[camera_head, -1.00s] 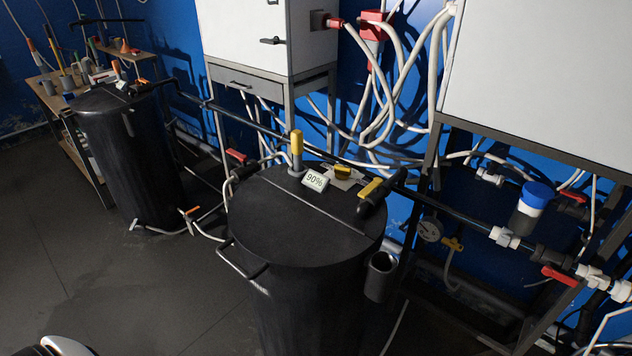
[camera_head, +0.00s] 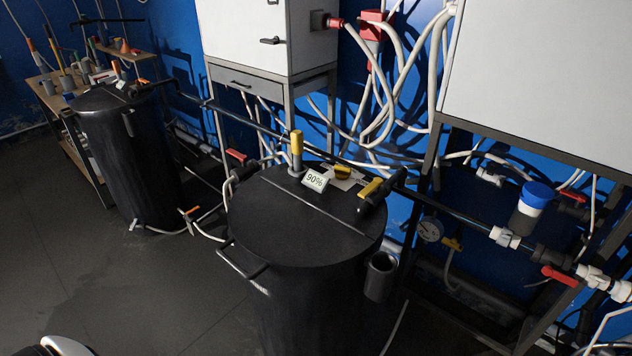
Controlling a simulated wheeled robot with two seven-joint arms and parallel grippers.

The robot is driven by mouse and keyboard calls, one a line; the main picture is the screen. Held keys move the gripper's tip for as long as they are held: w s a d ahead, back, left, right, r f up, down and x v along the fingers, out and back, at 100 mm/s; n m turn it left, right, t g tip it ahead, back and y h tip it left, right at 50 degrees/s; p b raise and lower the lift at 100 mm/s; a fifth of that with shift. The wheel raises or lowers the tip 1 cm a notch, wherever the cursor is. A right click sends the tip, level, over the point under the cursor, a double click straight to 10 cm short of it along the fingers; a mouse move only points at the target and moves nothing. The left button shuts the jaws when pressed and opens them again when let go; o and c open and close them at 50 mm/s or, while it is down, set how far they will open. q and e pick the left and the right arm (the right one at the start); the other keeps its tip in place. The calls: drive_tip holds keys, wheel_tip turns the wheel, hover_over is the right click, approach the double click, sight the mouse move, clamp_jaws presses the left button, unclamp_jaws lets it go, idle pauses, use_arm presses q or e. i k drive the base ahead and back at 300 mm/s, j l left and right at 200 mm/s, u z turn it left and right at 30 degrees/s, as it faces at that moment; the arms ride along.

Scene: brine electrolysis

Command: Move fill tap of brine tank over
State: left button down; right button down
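A large black round tank (camera_head: 300,228) stands in the middle, with a white display reading 90% (camera_head: 315,181) on its lid. A black tap with a yellow handle (camera_head: 370,188) sits at the back right of this lid. I cannot tell whether it is the fill tap. A second black tank (camera_head: 130,155) stands farther back at the left, with a small display and a dark pipe end near its top right. Neither of my grippers shows in the picture.
White cabinets (camera_head: 262,30) stand behind the tanks, with white hoses (camera_head: 385,80) hanging between them. A pipe with white fittings and a red-handled valve (camera_head: 560,276) runs at the right. A workbench (camera_head: 75,150) is at the far left.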

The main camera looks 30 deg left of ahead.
sight(377, 182)
drive_tip(key=k+j+z, duration=0.1)
drive_tip(key=j, duration=0.3)
drive_tip(key=k+j+z, duration=0.1)
drive_tip(key=j, duration=0.35)
drive_tip(key=k+j+z, duration=0.1)
drive_tip(key=j, duration=0.3)
drive_tip(key=k, duration=0.05)
